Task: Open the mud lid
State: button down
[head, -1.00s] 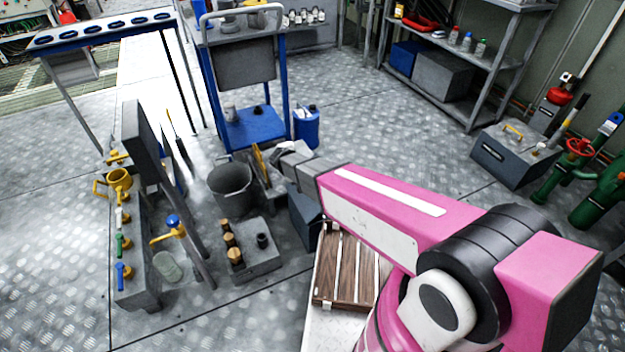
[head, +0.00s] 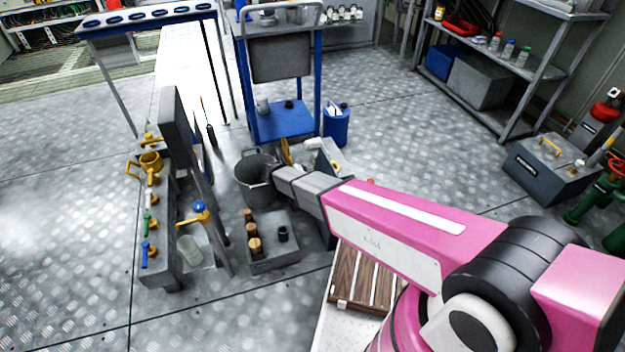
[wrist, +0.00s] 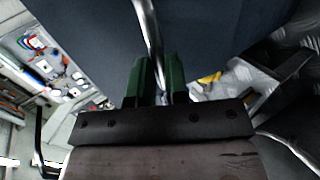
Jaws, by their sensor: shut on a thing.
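In the wrist view my gripper (wrist: 157,78) has its green fingers shut on a thin silver bar handle (wrist: 149,35). The bar runs up the picture in front of a broad dark blue-grey panel (wrist: 90,30), which looks like the lid. The panel fills the upper middle of the view, and its hinge and full outline are not visible. In the head view my pink arm reaches left to its grey end section. The fingers and the handle cannot be made out there, and the arm hides most of a dark box (head: 322,228).
A grey bucket (head: 257,185) and a grey block with brass fittings (head: 275,250) stand close to the arm's end. A blue trolley (head: 285,122) and a blue can (head: 337,128) are behind. A valve stand (head: 160,215) is at left. The floor at far left is clear.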

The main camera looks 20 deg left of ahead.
jog(key=shift+s+f, duration=0.1)
jog(key=shift+f, duration=0.2)
jog(key=c, duration=1.1)
grip_release()
jog(key=shift+r, duration=0.1)
jog(key=v, duration=1)
jog(key=shift+s+a+r, duration=0.15)
jog(key=shift+a+r, duration=0.1)
jog(key=shift+a, duration=0.05)
